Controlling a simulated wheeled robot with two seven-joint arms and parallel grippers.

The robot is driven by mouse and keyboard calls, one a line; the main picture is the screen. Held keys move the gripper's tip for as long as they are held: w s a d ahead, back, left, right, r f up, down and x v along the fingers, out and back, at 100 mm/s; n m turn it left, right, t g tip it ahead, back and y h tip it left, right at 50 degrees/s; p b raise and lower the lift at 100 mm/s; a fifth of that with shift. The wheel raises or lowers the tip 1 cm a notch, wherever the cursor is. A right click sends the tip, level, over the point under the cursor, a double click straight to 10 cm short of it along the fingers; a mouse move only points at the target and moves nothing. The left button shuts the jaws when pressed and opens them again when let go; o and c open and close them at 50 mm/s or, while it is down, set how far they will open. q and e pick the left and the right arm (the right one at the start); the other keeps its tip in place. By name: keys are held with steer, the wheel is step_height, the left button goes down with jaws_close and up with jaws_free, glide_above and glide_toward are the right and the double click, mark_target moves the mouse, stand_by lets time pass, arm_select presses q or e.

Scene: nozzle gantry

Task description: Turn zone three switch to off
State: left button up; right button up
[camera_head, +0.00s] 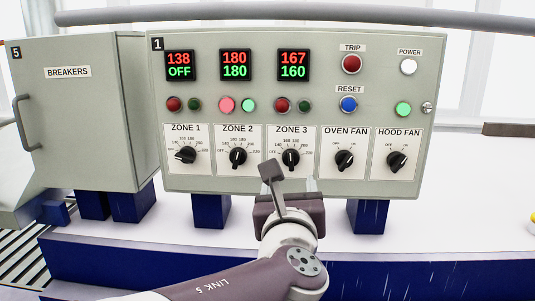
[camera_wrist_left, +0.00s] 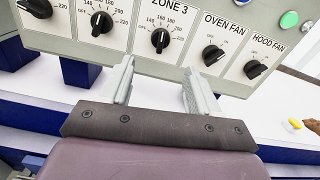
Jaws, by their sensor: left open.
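The zone 3 switch (camera_head: 290,157) is a black rotary knob on a white dial plate at the lower middle of the control panel. It also shows in the left wrist view (camera_wrist_left: 160,39). Its pointer is roughly upward, not toward OFF at the dial's left. The display above it (camera_head: 293,65) reads 167 in red and 160 in green. My left gripper (camera_head: 292,180) is open and empty, just below and in front of this knob. In the left wrist view its two fingers (camera_wrist_left: 157,75) stand apart, with the knob beyond and between them. My right gripper is out of view.
The zone 1 knob (camera_head: 186,155) points left, and its display reads OFF. The zone 2 knob (camera_head: 237,157) and oven fan knob (camera_head: 344,160) flank zone 3. The hood fan knob (camera_head: 397,162) is farther right. A breakers cabinet (camera_head: 75,115) stands left of the panel.

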mark_target(291, 160)
arm_select(q)
steer(key=w+p, duration=0.5)
steer(key=w, duration=0.6)
steer(key=shift+w+d+r, duration=0.1)
steer(key=shift+w, duration=0.35)
steer(key=shift+s, duration=0.1)
